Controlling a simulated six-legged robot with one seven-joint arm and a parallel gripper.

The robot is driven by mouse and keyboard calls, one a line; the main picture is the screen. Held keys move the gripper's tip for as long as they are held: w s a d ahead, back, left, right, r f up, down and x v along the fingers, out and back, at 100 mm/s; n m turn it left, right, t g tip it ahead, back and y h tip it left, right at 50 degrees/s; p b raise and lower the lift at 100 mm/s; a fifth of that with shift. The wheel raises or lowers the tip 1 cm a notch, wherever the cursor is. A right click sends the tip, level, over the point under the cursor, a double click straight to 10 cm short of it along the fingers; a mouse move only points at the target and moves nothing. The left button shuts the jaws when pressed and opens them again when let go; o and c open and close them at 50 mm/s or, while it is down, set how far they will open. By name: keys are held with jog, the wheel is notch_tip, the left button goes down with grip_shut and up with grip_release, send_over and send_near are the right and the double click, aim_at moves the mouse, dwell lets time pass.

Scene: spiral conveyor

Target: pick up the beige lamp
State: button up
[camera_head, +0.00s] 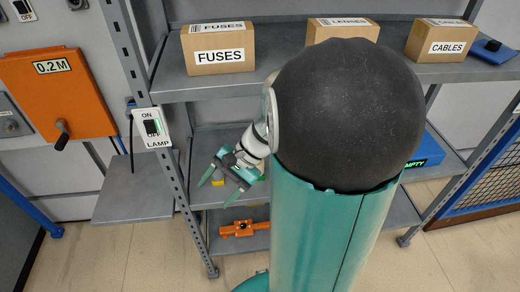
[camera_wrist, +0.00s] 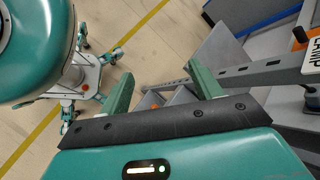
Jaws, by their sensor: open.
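I cannot make out a beige lamp in either view. My gripper (camera_head: 219,189) hangs beside the metal shelving, in front of its middle level in the head view. Its two green fingers are spread apart. The wrist view also shows my gripper (camera_wrist: 160,78), open with nothing between the fingers. A white switch box (camera_head: 152,128) marked ON and LAMP is fixed to the shelving's left post. My arm's large dark joint and green column hide much of the shelving's middle and right.
The top shelf (camera_head: 280,75) holds boxes marked FUSES (camera_head: 218,48), LENSES (camera_head: 342,30) and CABLES (camera_head: 442,41). An orange tool (camera_head: 243,229) lies on the lowest shelf.

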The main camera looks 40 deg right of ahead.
jog(key=w+d+f+m+t+y, duration=0.2)
jog(key=d+f+m+t, duration=0.1)
jog(key=d+m, duration=0.1)
jog(key=m+t+h, duration=0.7)
jog(key=m+t, duration=0.5)
jog(key=m, duration=0.5)
send_near(263, 164)
jog(key=w, duration=0.4)
jog(key=w+a, duration=0.1)
jog(key=w, duration=0.3)
jog(key=w+a, duration=0.1)
jog(key=w, duration=0.3)
jog(key=shift+a+f, duration=0.15)
jog(key=shift+a, duration=0.1)
jog(key=shift+s, duration=0.1)
jog(key=c, duration=1.2)
